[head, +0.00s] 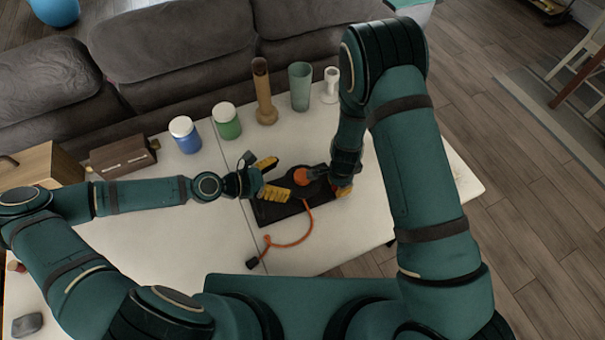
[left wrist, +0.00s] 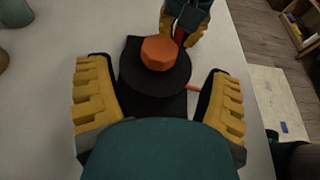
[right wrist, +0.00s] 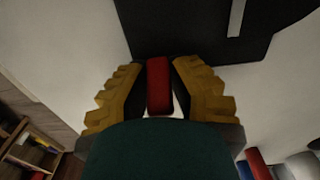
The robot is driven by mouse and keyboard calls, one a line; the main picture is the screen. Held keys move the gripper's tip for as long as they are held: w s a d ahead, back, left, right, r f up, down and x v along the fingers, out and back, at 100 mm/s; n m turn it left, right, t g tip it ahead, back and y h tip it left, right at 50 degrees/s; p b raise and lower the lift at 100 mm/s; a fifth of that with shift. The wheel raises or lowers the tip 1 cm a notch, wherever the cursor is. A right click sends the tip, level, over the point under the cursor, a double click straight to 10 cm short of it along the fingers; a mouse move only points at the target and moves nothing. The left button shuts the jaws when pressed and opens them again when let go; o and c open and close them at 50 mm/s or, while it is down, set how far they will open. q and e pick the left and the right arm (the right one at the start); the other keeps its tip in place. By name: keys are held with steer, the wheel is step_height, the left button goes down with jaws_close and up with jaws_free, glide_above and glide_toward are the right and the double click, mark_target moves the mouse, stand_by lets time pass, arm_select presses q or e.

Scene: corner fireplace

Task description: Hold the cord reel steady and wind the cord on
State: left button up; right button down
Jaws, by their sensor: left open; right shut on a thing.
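The cord reel has a black base plate (head: 280,212), a dark round disc (left wrist: 172,88) and an orange hub (head: 302,176). An orange cord (head: 296,241) runs from it across the table to a black end piece (head: 253,262). My left gripper (head: 269,178) is open at the reel's left side. In the left wrist view its yellow fingers stand either side of the black base, with gaps. My right gripper (right wrist: 158,75) is shut on a red handle (right wrist: 158,88) by the reel's right side. In the head view my right arm hides much of that grip.
A blue jar (head: 186,136), a green jar (head: 227,122), a tan vase (head: 263,90), a green glass (head: 300,87) and a white holder (head: 331,84) line the table's back. A dark brown box (head: 123,156) stands left. The front tabletop is mostly clear.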

mark_target(300, 176)
arm_select(q)
steer(key=shift+x, duration=3.5)
steer(key=shift+f, duration=0.1)
steer(key=shift+s, duration=0.1)
steer(key=c, duration=1.2)
